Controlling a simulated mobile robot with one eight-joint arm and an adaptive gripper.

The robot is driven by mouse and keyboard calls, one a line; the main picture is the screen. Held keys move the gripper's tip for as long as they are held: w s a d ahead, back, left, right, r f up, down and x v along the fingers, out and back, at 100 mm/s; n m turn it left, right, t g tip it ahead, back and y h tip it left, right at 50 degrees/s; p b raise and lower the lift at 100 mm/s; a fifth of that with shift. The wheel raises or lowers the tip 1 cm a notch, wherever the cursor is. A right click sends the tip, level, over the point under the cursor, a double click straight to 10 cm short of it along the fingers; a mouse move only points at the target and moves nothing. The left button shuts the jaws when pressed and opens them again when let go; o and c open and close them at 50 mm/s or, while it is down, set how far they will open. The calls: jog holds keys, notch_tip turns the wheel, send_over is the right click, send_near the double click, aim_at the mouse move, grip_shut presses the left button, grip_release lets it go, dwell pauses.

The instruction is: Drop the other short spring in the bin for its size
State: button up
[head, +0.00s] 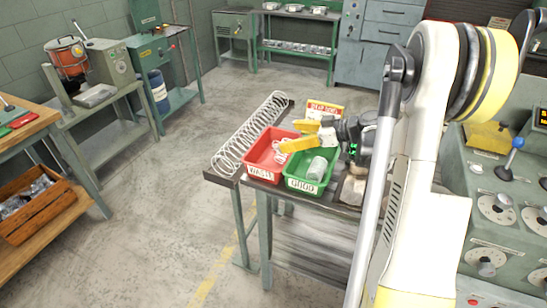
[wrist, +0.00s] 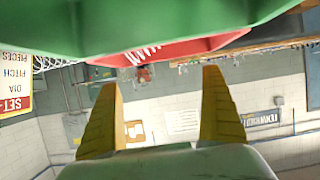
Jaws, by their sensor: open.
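My gripper (head: 288,136) has yellow fingers spread apart, with nothing between them, just above the back of the bins. The wrist view shows the same open fingers (wrist: 160,82). The red bin (head: 250,160) has a white label that I cannot read surely, and pale wire coils (head: 281,152) lie in it. The green bin (head: 290,184), labelled GOOD, stands beside it on the right and holds a pale grey, close-wound cylinder (head: 317,168), which looks like a short spring.
A long open coil (head: 255,130) lies in a dark trough along the table's left side. A yellow and red sign (head: 325,108) stands behind the bins. The grey-green machine panel (head: 500,215) is at right. The floor left of the table is clear.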

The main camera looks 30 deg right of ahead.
jog(key=v, duration=0.7)
jog(key=shift+s+d+r, duration=0.2)
jog(key=shift+s, duration=0.05)
jog(key=shift+a, duration=0.1)
jog(key=s+a+r+m+g+h, duration=0.1)
jog(key=s+a+m+g, duration=0.1)
jog(key=a, duration=0.5)
jog(key=s+a+r+m+g+h, duration=0.1)
jog(key=a+r+g+h, duration=0.1)
jog(key=a, duration=0.6)
jog(key=s+a+m+h, duration=0.2)
jog(key=s+a, duration=0.3)
jog(key=s, duration=0.2)
jog(key=s+a+m+h, duration=0.2)
jog(key=s+a+h, duration=0.1)
jog(key=s, duration=0.5)
jog(key=shift+s+a+f+m, duration=0.3)
jog(key=shift+a+f, duration=0.1)
jog(key=shift+a, duration=0.5)
